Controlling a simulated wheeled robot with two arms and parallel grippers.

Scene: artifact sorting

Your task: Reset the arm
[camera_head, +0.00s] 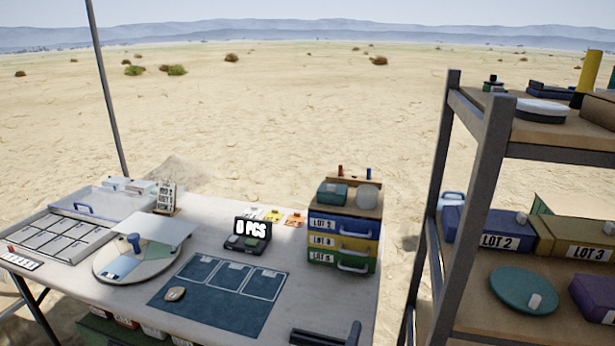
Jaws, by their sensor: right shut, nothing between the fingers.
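My right gripper (326,337) shows only in part, as dark pieces at the bottom edge of the head view, over the front right part of the table (215,218). It is shut and holds nothing. It is apart from the blue mat (215,312) on its left, which bears a small tan piece (175,294). The rest of the right arm is out of the picture. My left gripper and left arm are not in view.
A drawer stack (343,241) stands at the table's right rear. A scale (248,242) reading "0 PCS", a round turntable (157,268) and a compartment tray (40,240) are further left. A metal shelf (497,125) with boxes rises at the right. Bare tabletop lies between mat and drawers.

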